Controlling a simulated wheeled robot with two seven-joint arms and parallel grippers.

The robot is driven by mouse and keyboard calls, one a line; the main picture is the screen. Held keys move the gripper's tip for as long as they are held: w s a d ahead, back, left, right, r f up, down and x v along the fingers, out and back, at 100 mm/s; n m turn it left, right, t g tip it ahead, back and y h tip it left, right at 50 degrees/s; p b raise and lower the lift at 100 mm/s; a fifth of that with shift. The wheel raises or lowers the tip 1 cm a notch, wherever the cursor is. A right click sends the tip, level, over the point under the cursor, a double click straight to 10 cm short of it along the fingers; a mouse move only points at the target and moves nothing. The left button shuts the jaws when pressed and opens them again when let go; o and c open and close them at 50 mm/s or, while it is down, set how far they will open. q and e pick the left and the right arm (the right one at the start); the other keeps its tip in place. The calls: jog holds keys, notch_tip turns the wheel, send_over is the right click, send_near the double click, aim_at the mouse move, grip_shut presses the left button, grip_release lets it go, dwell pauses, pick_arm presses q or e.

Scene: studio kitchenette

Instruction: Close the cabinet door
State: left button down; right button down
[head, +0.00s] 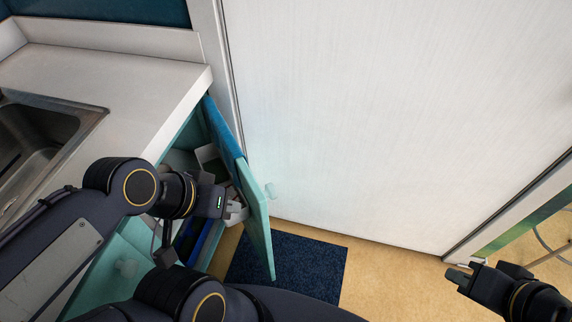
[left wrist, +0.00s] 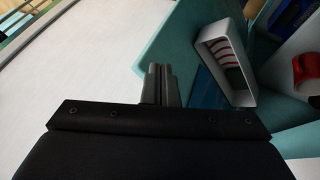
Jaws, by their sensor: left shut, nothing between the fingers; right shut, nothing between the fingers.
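The cabinet door (head: 258,225) is teal and stands open under the counter, swung out toward the large white panel. My left gripper (head: 236,210) is shut and empty, at the inner side of the door by the cabinet opening. In the left wrist view its closed fingers (left wrist: 161,84) show in front of a teal panel (left wrist: 176,50); I cannot tell if they touch it. My right gripper (head: 458,276) is shut and empty at the lower right, far from the door.
The counter (head: 110,85) with a sink (head: 38,140) is at left. Inside the cabinet are a white box with red stripes (left wrist: 226,62) and a red item (left wrist: 306,70). A dark blue mat (head: 300,265) lies on the floor.

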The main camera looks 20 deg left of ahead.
pick_arm(q)
notch_tip(320, 180, up, 11)
jog(key=w+m+g+p, duration=0.1)
jog(key=w+p, duration=0.1)
jog(key=p, duration=0.6)
jog(key=w+d+f+m+g+y+p, duration=0.1)
jog(key=w+d+m+g, duration=0.2)
jog(key=w, duration=0.2)
jog(key=w+d+f+m+g+y, duration=0.1)
jog(key=w+d+m+g+y, duration=0.15)
jog(key=w, duration=0.25)
jog(key=w+d+f+m+g+y, duration=0.2)
jog(key=w+d+f+m+y, duration=0.15)
jog(key=w+d+f, duration=0.3)
jog(key=s+a+f+b, duration=0.1)
jog(key=s+a+f, duration=0.4)
jog(key=f, duration=0.4)
jog(key=shift+s+f+b, duration=0.3)
jog(key=shift+s+b, duration=0.1)
jog(key=shift+s, duration=0.25)
jog(key=shift+g, duration=0.25)
jog(key=shift+s, duration=0.1)
